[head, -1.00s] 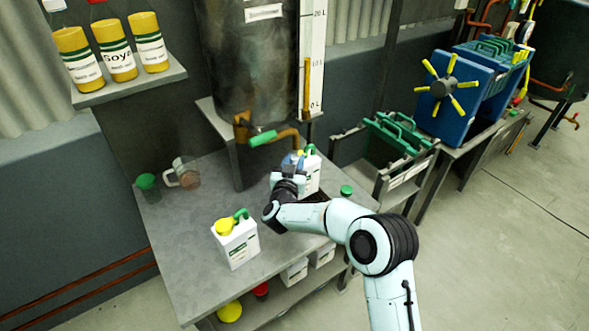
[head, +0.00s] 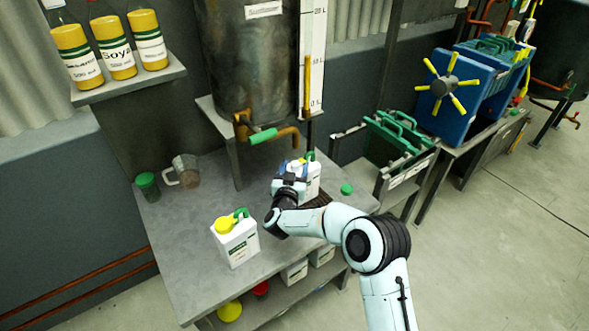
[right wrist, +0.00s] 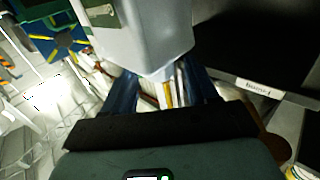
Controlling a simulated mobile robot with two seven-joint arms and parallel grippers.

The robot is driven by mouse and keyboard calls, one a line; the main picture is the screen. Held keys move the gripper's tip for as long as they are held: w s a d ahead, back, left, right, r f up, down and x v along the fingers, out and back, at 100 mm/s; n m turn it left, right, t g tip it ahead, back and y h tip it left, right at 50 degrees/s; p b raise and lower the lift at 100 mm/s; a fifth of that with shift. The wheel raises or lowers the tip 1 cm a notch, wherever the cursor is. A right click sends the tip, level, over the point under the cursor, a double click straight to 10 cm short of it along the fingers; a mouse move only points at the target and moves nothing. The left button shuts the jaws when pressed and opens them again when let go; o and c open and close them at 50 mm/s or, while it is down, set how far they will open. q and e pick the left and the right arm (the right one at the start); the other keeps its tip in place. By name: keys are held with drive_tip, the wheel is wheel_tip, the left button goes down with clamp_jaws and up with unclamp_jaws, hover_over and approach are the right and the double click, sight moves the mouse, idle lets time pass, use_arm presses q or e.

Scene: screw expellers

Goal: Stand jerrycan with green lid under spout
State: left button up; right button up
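A white jerrycan (head: 312,180) with a green part at its top stands or hangs near the table's back right. It is below and slightly right of the spout (head: 289,133). My right gripper (head: 291,172) is at its left side, its blue fingers apparently closed on it. The can's white body (right wrist: 150,35) fills the top of the right wrist view and hides the fingertips. Whether its base touches the table, and its lid colour, I cannot tell. Another white jerrycan (head: 238,246), with a yellow lid and green handle, stands at the table's front. My left gripper is not in view.
A dark grate (head: 320,201) lies beside the held can. A small green lid-like item (head: 346,189) lies at the table's right. A green cup (head: 147,185) and a clear mug (head: 186,171) stand at the left. The table (head: 190,235) is bare at front left.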

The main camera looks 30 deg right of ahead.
drive_tip(key=shift+r, duration=0.15)
drive_tip(key=shift+s+a+r, duration=0.1)
drive_tip(key=shift+s+a, duration=0.05)
drive_tip(key=v, duration=1.1)
drive_tip(key=shift+s+a, duration=0.2)
drive_tip(key=shift+s, duration=0.05)
